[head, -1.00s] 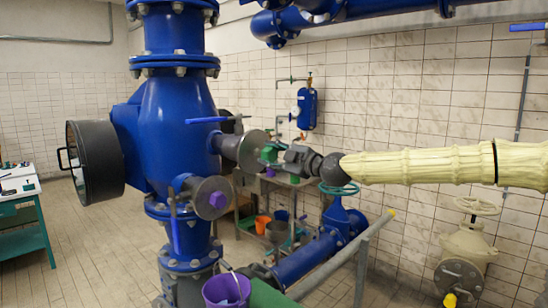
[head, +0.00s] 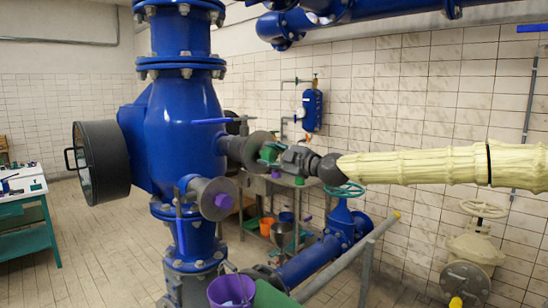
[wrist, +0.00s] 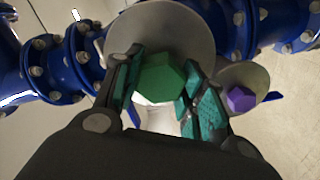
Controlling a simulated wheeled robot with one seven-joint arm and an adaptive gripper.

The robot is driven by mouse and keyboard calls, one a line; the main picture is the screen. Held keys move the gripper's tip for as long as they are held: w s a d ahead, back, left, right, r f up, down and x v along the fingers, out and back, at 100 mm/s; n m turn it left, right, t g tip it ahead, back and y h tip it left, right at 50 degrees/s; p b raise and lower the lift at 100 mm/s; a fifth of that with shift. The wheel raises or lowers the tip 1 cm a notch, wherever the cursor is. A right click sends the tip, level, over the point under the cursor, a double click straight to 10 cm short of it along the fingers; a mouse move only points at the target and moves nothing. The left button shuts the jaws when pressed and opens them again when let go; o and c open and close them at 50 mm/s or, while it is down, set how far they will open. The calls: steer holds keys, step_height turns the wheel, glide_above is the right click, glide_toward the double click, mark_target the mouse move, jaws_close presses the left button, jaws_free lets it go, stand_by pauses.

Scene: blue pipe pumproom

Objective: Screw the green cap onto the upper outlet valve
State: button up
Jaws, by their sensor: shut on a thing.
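My gripper (head: 272,153) reaches in from the right, in front of the upper outlet valve (head: 259,146). This valve has a round grey flange and a blue lever, on the right side of the big blue vessel. In the wrist view my gripper (wrist: 161,88) has its green-padded fingers shut on the hexagonal green cap (wrist: 161,76). The cap lies over the lower middle of the valve's grey disc (wrist: 165,30). I cannot tell whether they touch. In the head view the fingers largely hide the cap.
The lower outlet with a purple cap (head: 222,200) sits just below left; the purple cap also shows in the wrist view (wrist: 241,98). A purple bucket (head: 231,290) stands beneath. A grey handrail (head: 365,250) and a teal handwheel (head: 342,190) are below my arm.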

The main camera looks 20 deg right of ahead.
steer(key=shift+w+a, duration=0.15)
steer(key=shift+w, duration=0.3)
steer(key=shift+w+r+b, duration=0.1)
steer(key=shift+r+b, duration=0.15)
steer(key=shift+b, duration=0.4)
stand_by(1.1)
steer(key=shift+f+m+b, duration=0.2)
steer(key=shift+m+b, duration=0.85)
steer(key=shift+m, duration=0.05)
steer(key=m+b, duration=0.3)
steer(key=m, duration=0.3)
steer(key=m+b, duration=0.2)
steer(key=m, duration=0.2)
steer(key=shift+w+m, duration=0.1)
steer(key=shift+m, duration=0.2)
steer(key=shift+r+m, duration=0.1)
steer(key=shift+m, duration=1)
